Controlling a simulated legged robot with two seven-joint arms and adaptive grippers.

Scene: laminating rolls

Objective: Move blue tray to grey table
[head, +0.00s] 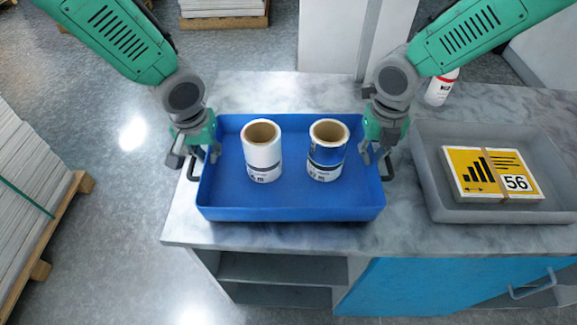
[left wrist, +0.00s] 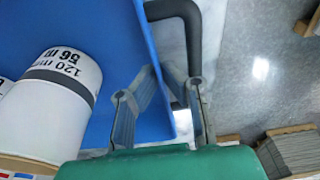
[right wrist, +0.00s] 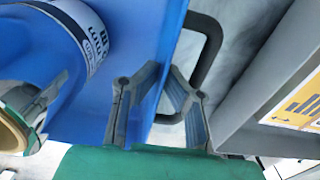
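The blue tray (head: 290,200) is over the grey marbled tabletop (head: 330,240), left of its middle; I cannot tell whether it rests on it or is slightly raised. Two rolls stand upright in it: a white one (head: 263,158) on the left and a blue-and-white one (head: 325,160) on the right. My left gripper (left wrist: 158,68) is at the tray's left wall, one finger inside and one outside, with the fingertips closed on the wall by a dark handle (left wrist: 185,25). My right gripper (right wrist: 164,68) pinches the right wall the same way by the other handle (right wrist: 208,45).
A grey tray (head: 430,195) with a yellow-and-white box (head: 490,175) sits close to the right of the blue tray. A white bottle (head: 440,88) stands behind it. Stacked sheets on a pallet (head: 30,185) are on the floor at left. Open floor (head: 120,220) lies between.

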